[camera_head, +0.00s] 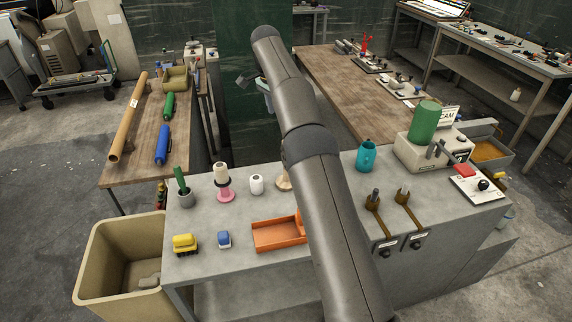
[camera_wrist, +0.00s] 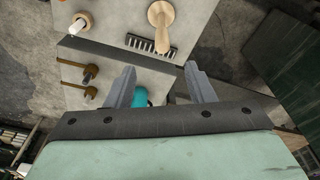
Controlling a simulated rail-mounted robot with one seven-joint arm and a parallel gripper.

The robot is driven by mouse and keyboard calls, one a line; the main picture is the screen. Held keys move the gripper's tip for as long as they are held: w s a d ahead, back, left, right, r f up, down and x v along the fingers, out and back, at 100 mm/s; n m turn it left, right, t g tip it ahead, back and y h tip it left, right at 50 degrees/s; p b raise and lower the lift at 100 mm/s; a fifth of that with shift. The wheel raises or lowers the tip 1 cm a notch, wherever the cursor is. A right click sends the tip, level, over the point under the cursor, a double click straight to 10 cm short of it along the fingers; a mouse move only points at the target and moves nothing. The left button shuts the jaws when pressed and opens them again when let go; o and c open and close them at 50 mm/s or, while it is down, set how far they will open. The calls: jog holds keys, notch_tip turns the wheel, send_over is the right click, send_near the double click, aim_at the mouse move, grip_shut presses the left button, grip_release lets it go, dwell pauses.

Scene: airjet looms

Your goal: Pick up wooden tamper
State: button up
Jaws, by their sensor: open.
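A light wooden tool with a round knob and a handle, which looks like the wooden tamper (camera_wrist: 160,14), lies at the top middle of the wrist view. In the head view a small pale wooden part (camera_head: 284,182) shows on the grey bench beside my arm, which hides the rest. My gripper (camera_wrist: 160,69) is open, with its two fingers apart and nothing held between them. The tamper lies beyond the fingertips, apart from them. In the head view my gripper is mostly hidden behind my arm.
The grey bench (camera_head: 215,255) also bears an orange tray (camera_head: 277,235), a teal jug (camera_head: 366,155), a pink-based spool (camera_head: 223,185) and a white spool (camera_head: 257,185). A dark comb (camera_wrist: 140,43) lies by the tamper.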

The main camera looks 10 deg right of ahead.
jog(key=shift+w+d+f+p, duration=0.15)
jog(key=shift+w+d+f, duration=0.3)
jog(key=shift+f, duration=2.4)
jog(key=shift+w+d+f+p, duration=0.2)
jog(key=shift+d+f, duration=0.4)
jog(key=shift+f, duration=2.3)
jog(key=shift+w+d+f+p, duration=0.15)
jog(key=shift+w+d+f, duration=0.3)
jog(key=shift+f, duration=2.4)
jog(key=shift+s+d, duration=0.1)
jog(key=shift+s, duration=0.05)
jog(key=c, duration=1.1)
